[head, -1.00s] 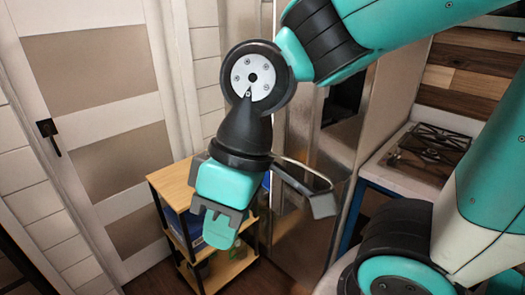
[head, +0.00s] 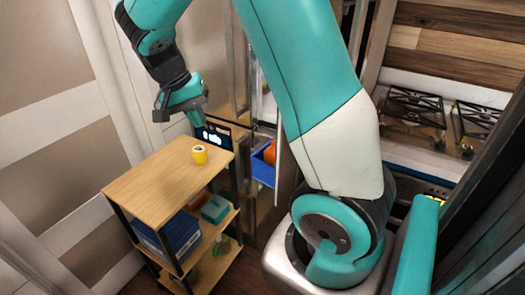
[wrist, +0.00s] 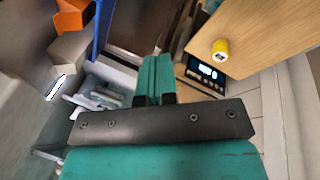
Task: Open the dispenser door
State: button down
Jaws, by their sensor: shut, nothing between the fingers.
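The tall steel-fronted unit (head: 212,45) stands behind the wooden cart, and I take it for the dispenser. A dark panel with a lit white display (head: 213,136) shows low beside it; the display also shows in the wrist view (wrist: 207,72). To its right a blue tray or shelf (head: 263,172) holds an orange object (head: 270,152), beside a pale upright panel edge. I cannot tell how far the door stands open. My gripper (head: 197,120) is shut and empty, pointing down in front of the steel. In the wrist view its fingers (wrist: 154,75) are together; contact with the door is unclear.
The wooden cart (head: 150,185) stands below my gripper, with a yellow roll-like item (head: 199,154) on top and a blue box (head: 180,232) and teal box (head: 215,208) beneath. A stove top (head: 415,110) is at the right. A panelled door (head: 60,120) is at the left.

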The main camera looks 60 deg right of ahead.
aim_at(265, 147)
jog(key=d+f+m+g+h, duration=0.1)
jog(key=d+f+m+g, duration=0.4)
jog(key=d+m, duration=0.5)
jog(key=shift+t, duration=0.6)
jog(key=shift+s+d+f+p, duration=0.3)
jog(key=shift+s+d+f, duration=0.45)
jog(key=shift+s+f, duration=0.75)
jog(key=shift+s+d+f+p, duration=0.35)
jog(key=shift+s+d+f, duration=0.35)
jog(key=shift+s+f, duration=0.75)
jog(key=shift+s+d+f+p, duration=0.3)
jog(key=shift+s+d+f, duration=0.45)
jog(key=shift+s+f, duration=0.75)
jog(key=shift+s+r, duration=0.15)
jog(key=shift+r, duration=0.05)
